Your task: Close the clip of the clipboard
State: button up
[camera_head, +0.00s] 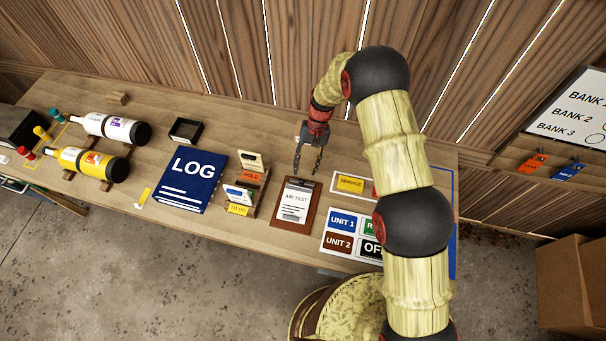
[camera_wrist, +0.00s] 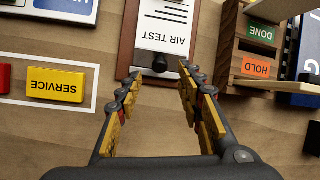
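The clipboard is a brown board (camera_head: 279,217) lying flat on the workbench, with a white AIR TEST paper (camera_head: 294,201) on it. It also shows in the wrist view, upside down, with its brown board (camera_wrist: 127,42) partly visible. The clip is a small dark piece with a round black knob (camera_wrist: 160,63) at the board's top edge. Whether the clip is raised or pressed down is hard to tell. My gripper (camera_head: 307,172) is open and empty, pointing down near the clip end. In the wrist view the fingertips (camera_wrist: 161,76) lie on either side of the knob, with no visible contact.
A yellow SERVICE block (camera_head: 350,183) and a UNIT sign panel (camera_head: 331,249) lie to the right. The LOG book (camera_head: 190,182) and bottles are farther left. Bare wood lies behind the clipboard.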

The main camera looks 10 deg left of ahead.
aim_at(302, 182)
jog(key=shift+x, duration=2.5)
jog(key=c, duration=0.3)
grip_shut()
